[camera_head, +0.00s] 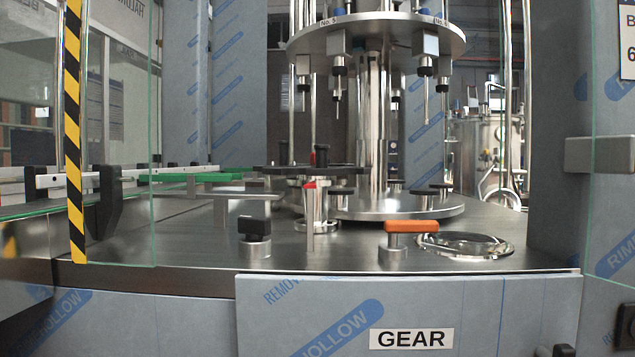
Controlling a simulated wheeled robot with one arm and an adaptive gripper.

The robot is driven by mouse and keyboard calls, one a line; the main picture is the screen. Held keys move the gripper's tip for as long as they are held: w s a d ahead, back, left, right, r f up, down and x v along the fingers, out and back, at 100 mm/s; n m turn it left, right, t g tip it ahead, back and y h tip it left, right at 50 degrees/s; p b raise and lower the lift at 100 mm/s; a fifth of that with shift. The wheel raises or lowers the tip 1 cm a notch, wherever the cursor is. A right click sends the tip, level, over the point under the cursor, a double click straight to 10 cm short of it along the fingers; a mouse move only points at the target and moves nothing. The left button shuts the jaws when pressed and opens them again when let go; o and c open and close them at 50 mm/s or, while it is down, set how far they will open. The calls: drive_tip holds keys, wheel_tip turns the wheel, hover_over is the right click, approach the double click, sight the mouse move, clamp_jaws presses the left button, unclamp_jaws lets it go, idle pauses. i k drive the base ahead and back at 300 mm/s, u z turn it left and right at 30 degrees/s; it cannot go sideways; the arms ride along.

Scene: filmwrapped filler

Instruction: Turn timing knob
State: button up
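Two knobs stand on the steel deck of the filling machine. One has an orange bar-shaped handle (411,226) on a short metal post, near the front right of the deck. The other has a black block-shaped handle (254,226) on a similar post, further left. No label saying timing is readable, so I cannot tell which one is the timing knob. My gripper is not in view.
A round steel carousel (376,35) with nozzles stands behind the knobs. A round steel recess (465,245) lies right of the orange handle. A GEAR label (411,338) is on the front panel. A yellow-black striped post (73,130) and glass panels flank the left opening.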

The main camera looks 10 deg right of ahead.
sight(255, 228)
drive_tip(key=u, duration=2.75)
drive_tip(key=k, duration=0.7)
drive_tip(key=z, duration=1.3)
drive_tip(key=i, duration=0.45)
